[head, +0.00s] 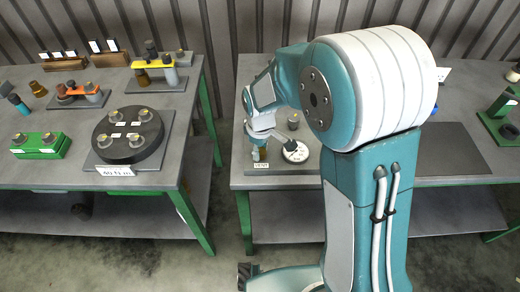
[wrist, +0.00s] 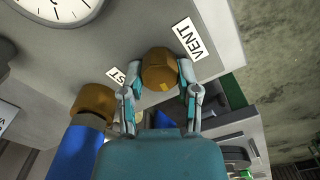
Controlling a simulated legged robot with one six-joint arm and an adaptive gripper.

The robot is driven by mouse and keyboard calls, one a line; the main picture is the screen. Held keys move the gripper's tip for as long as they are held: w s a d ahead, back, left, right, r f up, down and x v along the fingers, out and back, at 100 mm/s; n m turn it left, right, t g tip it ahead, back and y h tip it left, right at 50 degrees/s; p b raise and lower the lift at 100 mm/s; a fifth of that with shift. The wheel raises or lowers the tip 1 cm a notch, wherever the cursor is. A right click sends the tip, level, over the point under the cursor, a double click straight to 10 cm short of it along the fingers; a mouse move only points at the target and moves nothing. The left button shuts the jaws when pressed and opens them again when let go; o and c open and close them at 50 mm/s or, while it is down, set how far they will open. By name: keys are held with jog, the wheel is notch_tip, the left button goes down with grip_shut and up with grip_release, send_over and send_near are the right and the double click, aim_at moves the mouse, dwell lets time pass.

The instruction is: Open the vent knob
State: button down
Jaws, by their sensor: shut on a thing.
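The vent knob (wrist: 160,70) is a brown, faceted knob with a small yellow mark, beside the white VENT label (wrist: 190,38) in the wrist view. My gripper (wrist: 162,88) has one finger on each side of the knob and is shut on it. In the head view, my gripper (head: 258,146) points down at the front left of the right table, just above the VENT label (head: 262,165). The knob is mostly hidden there by the fingers.
A second brown knob (wrist: 92,102) on a blue part stands left of my gripper, by a partly hidden label. A round white gauge (head: 295,152) is close by on the panel. The left table (head: 60,172) holds several assemblies; a floor gap separates the tables.

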jog(key=shift+w+r, duration=0.1)
jog(key=shift+w, duration=0.05)
jog(key=shift+c, duration=1.6)
grip_release()
jog(key=shift+a, duration=0.1)
notch_tip(320, 180, up, 12)
